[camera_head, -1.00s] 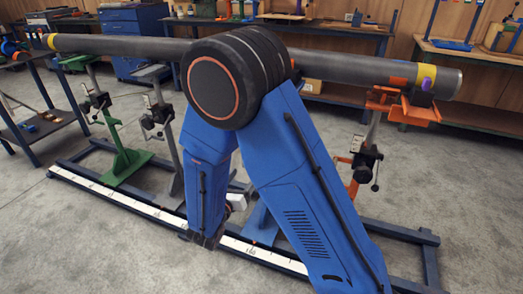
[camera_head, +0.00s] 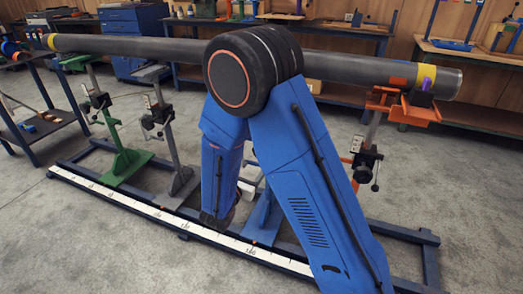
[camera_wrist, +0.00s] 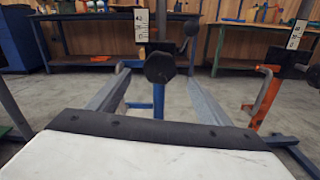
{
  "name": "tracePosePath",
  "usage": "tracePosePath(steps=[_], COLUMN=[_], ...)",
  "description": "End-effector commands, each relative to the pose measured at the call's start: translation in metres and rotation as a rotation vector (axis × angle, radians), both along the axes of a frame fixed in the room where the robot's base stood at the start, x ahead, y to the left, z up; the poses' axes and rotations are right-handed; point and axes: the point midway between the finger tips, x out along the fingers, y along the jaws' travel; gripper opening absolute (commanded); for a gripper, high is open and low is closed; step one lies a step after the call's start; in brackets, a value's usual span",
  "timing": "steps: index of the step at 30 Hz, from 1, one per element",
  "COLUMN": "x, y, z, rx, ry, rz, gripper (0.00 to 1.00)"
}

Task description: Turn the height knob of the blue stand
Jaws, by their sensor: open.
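The blue stand's post (camera_wrist: 158,98) stands upright ahead in the wrist view. Its dark round knob (camera_wrist: 159,68) faces me, with a white scale plate (camera_wrist: 141,26) above it and a crank with a dark ball handle to the right. My gripper (camera_wrist: 158,80) is open, its two grey fingers reaching forward left and right of the knob's line. The knob appears between the fingertips; I cannot tell whether they reach it, and I see no contact. In the head view my arm hides most of the blue stand, leaving part of its blue base (camera_head: 264,222).
A long dark pipe (camera_head: 150,47) lies across the stands. The orange stand (camera_head: 364,150) is right, the grey stand (camera_head: 163,115) and green stand (camera_head: 120,155) left. A floor rail (camera_head: 120,203) with a white scale runs along the front. Workbenches line the back wall.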

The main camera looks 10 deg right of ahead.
Motion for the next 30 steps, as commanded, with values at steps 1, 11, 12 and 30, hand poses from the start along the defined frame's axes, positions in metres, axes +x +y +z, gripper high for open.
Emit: tracePosePath(steps=[1,11,12,30], x=[0.006,0.047,0.053,0.085], y=[-0.006,-0.036,-0.040,-0.062], z=[0.000,0.000,0.000,0.000], rx=[0.000,0.000,0.001,-0.001], ry=[0.000,0.000,-0.001,0.001], rz=[-0.004,-0.003,-0.004,0.000], gripper=[0.72,0.72,0.72,0.72])
